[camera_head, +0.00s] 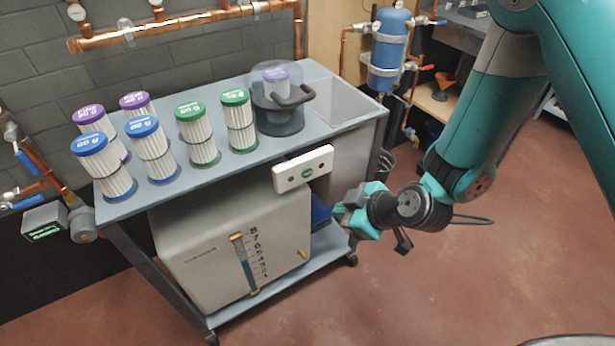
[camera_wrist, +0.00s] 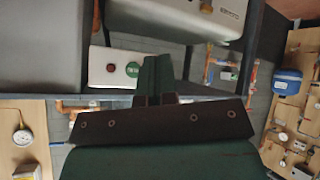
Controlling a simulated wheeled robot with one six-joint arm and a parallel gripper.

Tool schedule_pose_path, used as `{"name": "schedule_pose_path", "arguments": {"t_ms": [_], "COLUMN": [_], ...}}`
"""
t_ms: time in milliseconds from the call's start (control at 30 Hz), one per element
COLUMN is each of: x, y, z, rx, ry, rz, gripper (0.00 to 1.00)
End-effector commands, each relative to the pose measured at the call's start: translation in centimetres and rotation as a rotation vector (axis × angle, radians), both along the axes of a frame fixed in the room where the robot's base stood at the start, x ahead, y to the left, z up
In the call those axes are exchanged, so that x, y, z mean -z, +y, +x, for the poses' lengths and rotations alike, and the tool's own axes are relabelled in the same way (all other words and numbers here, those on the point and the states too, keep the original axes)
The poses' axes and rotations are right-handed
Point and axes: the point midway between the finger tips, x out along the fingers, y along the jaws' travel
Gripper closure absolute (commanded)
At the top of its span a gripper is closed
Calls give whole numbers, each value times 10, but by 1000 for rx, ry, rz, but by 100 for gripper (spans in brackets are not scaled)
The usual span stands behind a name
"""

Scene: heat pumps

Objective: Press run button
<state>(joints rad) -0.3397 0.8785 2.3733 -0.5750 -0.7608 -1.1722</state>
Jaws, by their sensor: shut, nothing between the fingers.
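A white control panel (camera_head: 303,168) is fixed at the front edge of the cart. It has a green round button at its left, a green-marked spot in its middle and a small red spot at its right. In the wrist view the panel (camera_wrist: 103,66) stands left of the fingertips, with a green labelled round button (camera_wrist: 133,69) near them. My gripper (camera_head: 343,209) is shut and empty, below and right of the panel and apart from it in the head view. The fingers (camera_wrist: 157,72) partly cover the panel's edge in the wrist view. I cannot tell which button is run.
A grey cart (camera_head: 223,173) carries several filter cartridges (camera_head: 153,150), a clear lidded canister (camera_head: 278,105) and a sink (camera_head: 337,100). A cream tank (camera_head: 232,250) with a level gauge is on its lower shelf. The red floor (camera_head: 430,290) right of the cart is clear.

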Motion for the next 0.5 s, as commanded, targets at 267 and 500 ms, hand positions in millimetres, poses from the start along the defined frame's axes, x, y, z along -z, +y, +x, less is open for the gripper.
{"name": "schedule_pose_path", "arguments": {"t_ms": [267, 500], "x": [-2, -5], "y": [3, 19], "z": [4, 27], "rx": [0, -2], "ry": [1, 0], "rz": [1, 1], "gripper": [100, 100]}}
